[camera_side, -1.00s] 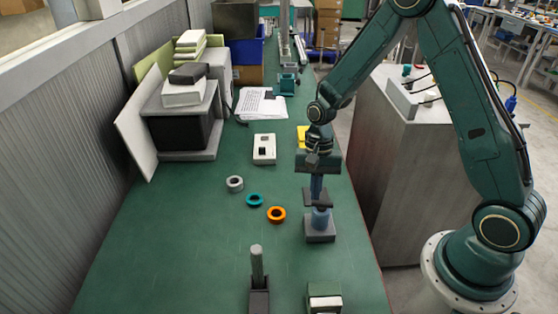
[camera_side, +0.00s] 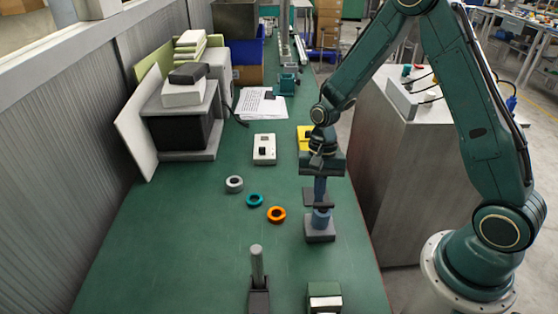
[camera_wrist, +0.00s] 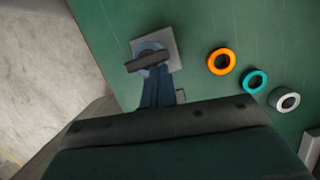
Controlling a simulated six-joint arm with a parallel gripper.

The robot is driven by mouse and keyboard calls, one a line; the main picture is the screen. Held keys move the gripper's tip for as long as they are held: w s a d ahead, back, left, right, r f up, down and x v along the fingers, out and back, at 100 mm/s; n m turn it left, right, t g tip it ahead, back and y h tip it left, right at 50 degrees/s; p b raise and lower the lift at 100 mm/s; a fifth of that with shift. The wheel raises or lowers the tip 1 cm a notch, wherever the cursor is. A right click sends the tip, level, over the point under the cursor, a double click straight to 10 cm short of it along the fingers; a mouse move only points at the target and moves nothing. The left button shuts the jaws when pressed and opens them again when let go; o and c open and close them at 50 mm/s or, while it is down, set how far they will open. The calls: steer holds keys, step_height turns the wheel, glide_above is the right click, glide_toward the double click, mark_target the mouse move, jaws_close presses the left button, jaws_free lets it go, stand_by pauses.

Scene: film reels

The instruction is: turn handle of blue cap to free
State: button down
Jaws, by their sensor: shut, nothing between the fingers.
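The blue cap (camera_side: 320,219) stands upright on a square grey base (camera_side: 320,236) near the right edge of the green table. Its dark bar handle (camera_wrist: 147,62) lies across the top of the cap in the wrist view, pointing left and slightly down. My gripper (camera_side: 320,199) is shut and points down, with blue fingers just behind the handle in the side view. In the wrist view the fingertips (camera_wrist: 157,74) are right beside the handle. I cannot tell whether they touch it. The gripper body hides the area below the fingers there.
Orange (camera_side: 276,214), teal (camera_side: 255,200) and grey (camera_side: 234,184) rings lie left of the base. The left front of the table is clear.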

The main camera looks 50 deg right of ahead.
steer(key=w+d+r, duration=0.4)
steer(key=r, duration=0.6)
steer(key=shift+w, duration=0.25)
steer(key=shift+d, duration=0.1)
step_height(320, 180, up, 12)
steer(key=r+n+t+h, duration=0.1)
steer(key=n+t, duration=0.2)
steer(key=n, duration=0.2)
glide_above(332, 202)
steer(key=s+r+n+t, duration=0.2)
steer(key=s, duration=0.5)
steer(key=s+a+r+n+t+h, duration=0.1)
steer(key=s+r+n+t, duration=0.1)
steer(key=s, duration=0.5)
steer(key=shift+s+a+n, duration=0.15)
steer(key=shift+a+n, duration=0.1)
steer(key=shift+n, duration=0.35)
